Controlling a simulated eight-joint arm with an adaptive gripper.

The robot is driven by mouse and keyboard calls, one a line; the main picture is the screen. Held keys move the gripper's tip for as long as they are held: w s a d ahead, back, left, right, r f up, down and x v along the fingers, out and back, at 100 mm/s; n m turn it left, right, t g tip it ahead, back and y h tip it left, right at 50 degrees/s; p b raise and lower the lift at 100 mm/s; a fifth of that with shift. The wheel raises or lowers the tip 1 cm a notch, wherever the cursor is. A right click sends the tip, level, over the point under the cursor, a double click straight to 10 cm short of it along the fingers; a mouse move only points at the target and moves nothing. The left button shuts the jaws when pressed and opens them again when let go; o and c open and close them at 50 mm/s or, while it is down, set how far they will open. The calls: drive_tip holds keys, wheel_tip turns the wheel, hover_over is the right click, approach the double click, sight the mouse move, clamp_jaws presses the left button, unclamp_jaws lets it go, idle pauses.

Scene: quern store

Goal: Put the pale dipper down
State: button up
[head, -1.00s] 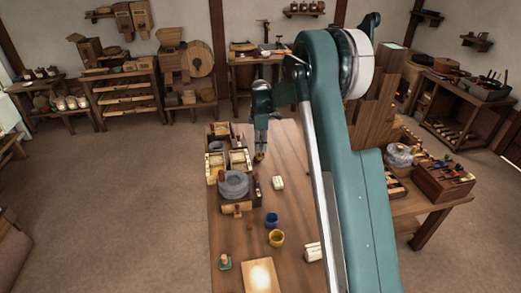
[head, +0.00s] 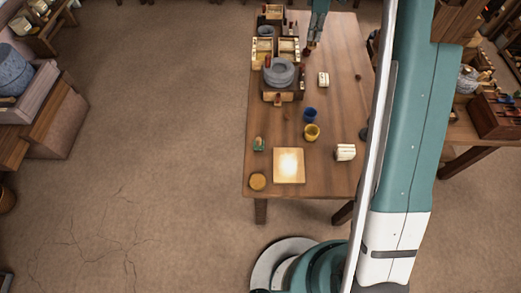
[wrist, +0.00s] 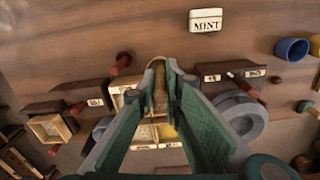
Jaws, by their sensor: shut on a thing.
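My gripper (head: 312,42) is at the far end of the wooden table, near the top edge of the head view. In the wrist view, my gripper (wrist: 160,68) has its green fingers closed on a slim tan-brown wooden piece (wrist: 160,92), which I take to be the pale dipper. Much of it is hidden between the fingers, and its lower end is not clear. I cannot tell whether it touches the table (head: 342,115). Small compartment boxes with pale contents lie below and behind the fingers in the wrist view.
A grey stone quern (head: 279,72) stands beside the boxes. A blue cup (head: 309,115), a yellow cup (head: 312,132) and a bright square panel (head: 289,165) are nearer.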

wheel_tip(320, 180, up, 4)
drive_tip(key=s+a+r, duration=0.2)
drive_tip(key=s+a, duration=0.7)
drive_tip(key=s, duration=0.3)
drive_tip(key=s+a+r, duration=0.1)
drive_tip(key=s+a, duration=0.8)
drive_tip(key=s, duration=0.3)
drive_tip(key=s+a+f+b, duration=0.1)
drive_tip(key=s+a+f, duration=0.15)
drive_tip(key=s, duration=1.35)
drive_tip(key=s+a+f+b, duration=0.1)
drive_tip(key=s+a, duration=0.2)
drive_tip(key=s, duration=1.3)
drive_tip(key=shift+w+d+f, duration=0.1)
drive_tip(key=shift+w+f, duration=0.05)
drive_tip(key=shift+f, duration=1.05)
drive_tip(key=shift+w+f, duration=0.1)
drive_tip(key=shift+f, duration=1.05)
drive_tip(key=shift+f, duration=0.15)
drive_tip(key=shift+f+b, duration=0.65)
drive_tip(key=shift+f, duration=2.1)
drive_tip(key=shift+f, duration=0.15)
